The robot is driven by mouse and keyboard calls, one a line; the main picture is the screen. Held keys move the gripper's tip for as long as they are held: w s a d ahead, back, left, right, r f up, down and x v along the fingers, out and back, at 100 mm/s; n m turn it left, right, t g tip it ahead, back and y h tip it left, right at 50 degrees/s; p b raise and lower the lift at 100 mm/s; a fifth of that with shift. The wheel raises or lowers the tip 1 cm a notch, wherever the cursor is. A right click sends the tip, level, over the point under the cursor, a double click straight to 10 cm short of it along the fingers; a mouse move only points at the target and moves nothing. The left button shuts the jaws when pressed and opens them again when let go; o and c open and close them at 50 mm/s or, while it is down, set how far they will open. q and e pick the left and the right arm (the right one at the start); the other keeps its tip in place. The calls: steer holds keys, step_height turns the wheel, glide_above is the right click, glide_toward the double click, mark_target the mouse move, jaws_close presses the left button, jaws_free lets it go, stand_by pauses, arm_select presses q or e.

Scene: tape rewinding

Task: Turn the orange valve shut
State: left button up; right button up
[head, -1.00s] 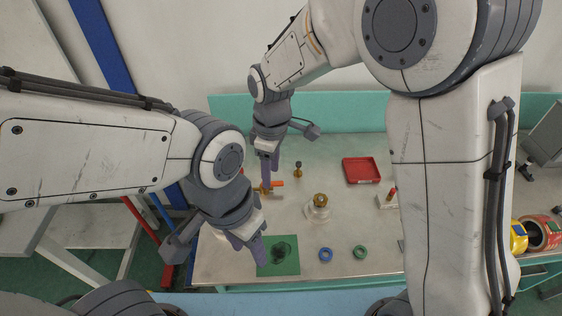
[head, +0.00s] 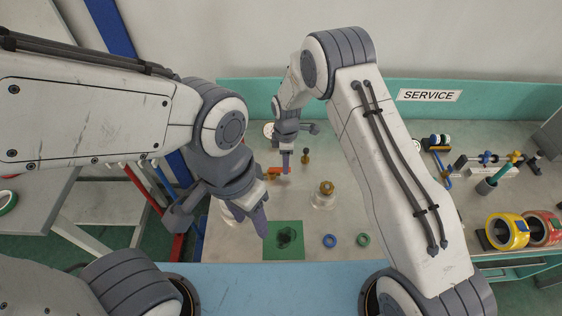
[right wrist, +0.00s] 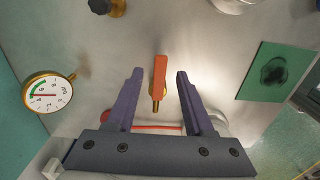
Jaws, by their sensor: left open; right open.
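The orange valve handle (head: 275,171) is at the left rear of the grey table, partly hidden by my right gripper (head: 286,164). In the right wrist view the orange handle (right wrist: 159,72) stands on a brass stem between the two purple fingers of my right gripper (right wrist: 158,74). A gap shows on each side of the handle, so the fingers look apart from it. My left gripper (head: 258,222) is open and empty, in front of the valve and near the dark-marked green mat (head: 283,248).
A round gauge (right wrist: 48,92) is left of the valve in the wrist view. A brass-topped clear object (head: 325,195), a small brass piece (head: 305,157), and blue (head: 329,241) and green (head: 363,240) rings are nearby. Tape rolls (head: 507,231) stand at right.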

steer(key=shift+f, duration=1.05)
steer(key=shift+c, duration=0.3)
